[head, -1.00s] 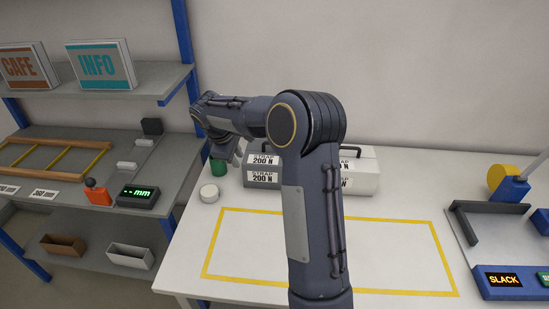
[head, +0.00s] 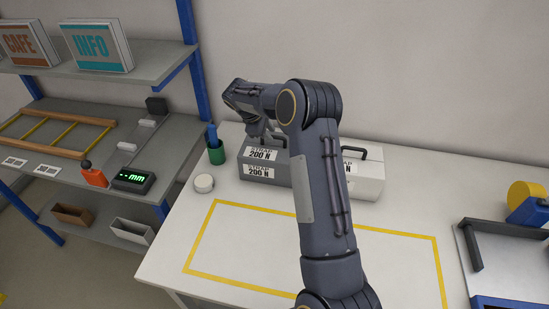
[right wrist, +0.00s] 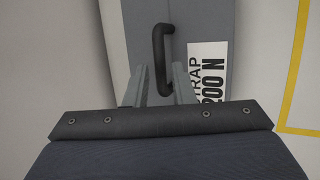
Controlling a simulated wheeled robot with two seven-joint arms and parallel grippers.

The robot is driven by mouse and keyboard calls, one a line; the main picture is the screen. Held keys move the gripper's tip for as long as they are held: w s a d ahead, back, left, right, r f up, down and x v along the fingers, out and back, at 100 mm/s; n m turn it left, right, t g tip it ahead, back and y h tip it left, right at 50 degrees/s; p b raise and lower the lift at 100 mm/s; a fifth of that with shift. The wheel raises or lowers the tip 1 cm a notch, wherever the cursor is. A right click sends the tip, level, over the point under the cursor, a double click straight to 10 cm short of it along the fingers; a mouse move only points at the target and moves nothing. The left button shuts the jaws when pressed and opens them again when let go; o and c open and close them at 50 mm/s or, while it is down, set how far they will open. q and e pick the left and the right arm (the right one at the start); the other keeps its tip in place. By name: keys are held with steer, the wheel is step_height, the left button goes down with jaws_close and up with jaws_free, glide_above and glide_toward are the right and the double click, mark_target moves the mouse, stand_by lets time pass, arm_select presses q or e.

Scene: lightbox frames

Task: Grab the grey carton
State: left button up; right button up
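The grey carton (head: 262,179) stands at the back of the white table, with white "STRAP 200 N" labels and a dark handle on top. In the right wrist view the carton (right wrist: 190,22) lies ahead with its black handle (right wrist: 158,45) upright in the picture. My right gripper (head: 266,137) is above the carton, partly hidden by my own arm. In the right wrist view the gripper (right wrist: 160,84) is open, its two fingers apart on either side of the handle's lower end. I cannot tell whether they touch it. My left gripper is not in view.
A white carton (head: 367,180) with a handle stands right of the grey one, partly behind my arm. A green cup (head: 216,154) and a white round puck (head: 204,183) stand to the left. The yellow-outlined area (head: 250,265) in front looks empty.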

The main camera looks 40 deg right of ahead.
mark_target(273, 136)
steer(key=b+x, duration=0.1)
steer(key=x, duration=0.3)
steer(key=shift+d+f+b, duration=0.15)
steer(key=shift+b, duration=0.15)
steer(key=shift+s, duration=0.1)
steer(key=shift+c, duration=0.2)
jaws_close()
stand_by(0.7)
steer(key=shift+r, duration=0.25)
